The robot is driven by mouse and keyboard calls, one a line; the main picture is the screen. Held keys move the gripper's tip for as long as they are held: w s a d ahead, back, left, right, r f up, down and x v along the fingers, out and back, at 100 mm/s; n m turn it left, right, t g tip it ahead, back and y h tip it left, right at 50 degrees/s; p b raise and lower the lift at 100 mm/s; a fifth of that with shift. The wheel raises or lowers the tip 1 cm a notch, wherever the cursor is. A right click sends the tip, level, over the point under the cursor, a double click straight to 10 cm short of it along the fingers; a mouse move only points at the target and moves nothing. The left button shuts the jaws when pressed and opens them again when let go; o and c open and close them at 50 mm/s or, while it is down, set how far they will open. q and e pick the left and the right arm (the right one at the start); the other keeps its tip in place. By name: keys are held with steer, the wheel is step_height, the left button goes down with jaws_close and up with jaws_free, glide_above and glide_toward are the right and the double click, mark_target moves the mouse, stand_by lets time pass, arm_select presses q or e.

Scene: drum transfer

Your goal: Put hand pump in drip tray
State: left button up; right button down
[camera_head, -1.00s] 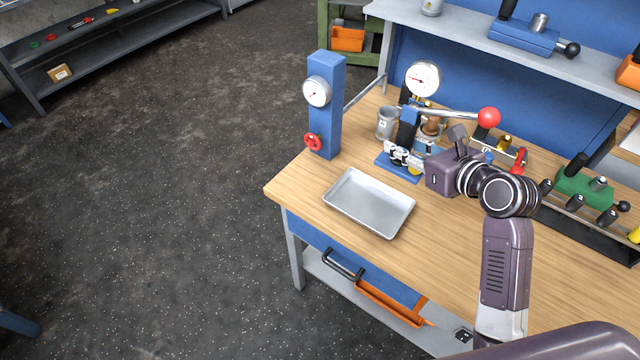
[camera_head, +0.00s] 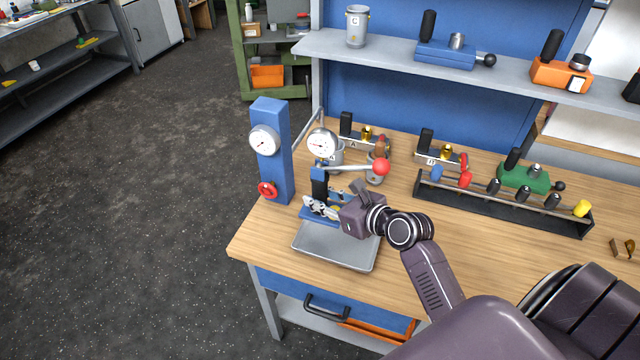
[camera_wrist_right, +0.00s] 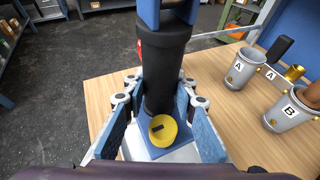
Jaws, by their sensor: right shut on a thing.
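The hand pump (camera_head: 319,186) is upright, with a black cylinder, blue base, dial gauge, and lever with a red ball. My right gripper (camera_head: 322,208) is shut on its cylinder; the wrist view shows the two blue-padded fingers on either side of the pump (camera_wrist_right: 164,75) and a yellow disc on its base. The grey drip tray (camera_head: 335,262) lies on the bench's front left. The pump's base is at the tray's far edge in the head view; my gripper and arm hide part of both. I cannot tell whether the base touches the tray. My left gripper is out of view.
A blue post (camera_head: 272,150) with a gauge and red handwheel stands close left of the pump. Labelled cups and valve blocks stand behind. A black rack (camera_head: 500,205) with several knobs is to the right. The bench front right of the tray is clear.

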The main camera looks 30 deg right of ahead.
step_height(320, 180, down, 5)
steer(key=shift+w+b, duration=0.15)
steer(key=shift+b, duration=0.2)
steer(key=shift+d+f+b, duration=0.1)
steer(key=shift+f+b, duration=0.45)
steer(key=shift+f, duration=1.65)
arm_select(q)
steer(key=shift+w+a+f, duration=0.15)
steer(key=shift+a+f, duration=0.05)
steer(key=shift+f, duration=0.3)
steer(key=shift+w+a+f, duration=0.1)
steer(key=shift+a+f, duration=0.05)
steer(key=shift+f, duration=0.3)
arm_select(e)
steer(key=c, duration=2)
jaws_free()
steer(key=shift+f, duration=0.4)
steer(key=shift+c, duration=0.2)
steer(key=o, duration=0.5)
steer(key=shift+s+r, duration=0.1)
steer(key=shift+s, duration=0.15)
steer(key=shift+c, duration=0.2)
